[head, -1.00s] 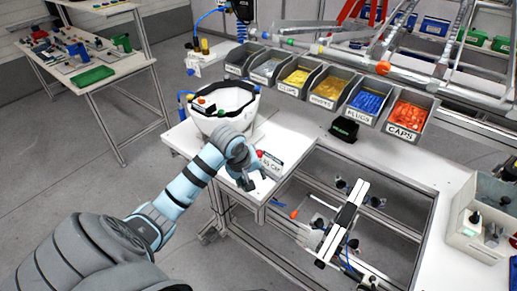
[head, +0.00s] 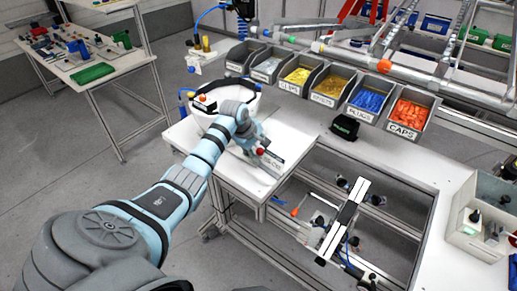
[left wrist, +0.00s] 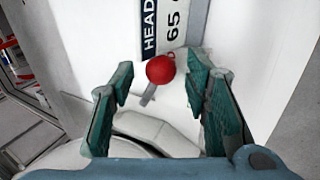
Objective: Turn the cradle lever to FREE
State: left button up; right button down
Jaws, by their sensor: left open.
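The cradle lever shows as a red ball knob (left wrist: 160,69) on a short grey stem in the left wrist view. In the head view the red knob (head: 260,152) is small, beside my left gripper. My left gripper (left wrist: 162,88) is open, with its green fingers either side of the knob's stem and no clear contact. In the head view the gripper (head: 254,143) is over the table next to the white helmet shell (head: 203,121), partly hidden by my arm. The lever's FREE marking cannot be made out. My right gripper is out of view.
A white sign (left wrist: 160,28) reading "HEAD 65" stands just behind the knob. Labelled bins of clips, plugs and caps (head: 409,112) line the back. A dark block (head: 344,128) lies before them. An open frame (head: 345,225) lies right of the table corner.

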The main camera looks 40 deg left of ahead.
pick_arm(q)
jog(key=shift+f, duration=0.15)
grip_shut()
dwell(0.4)
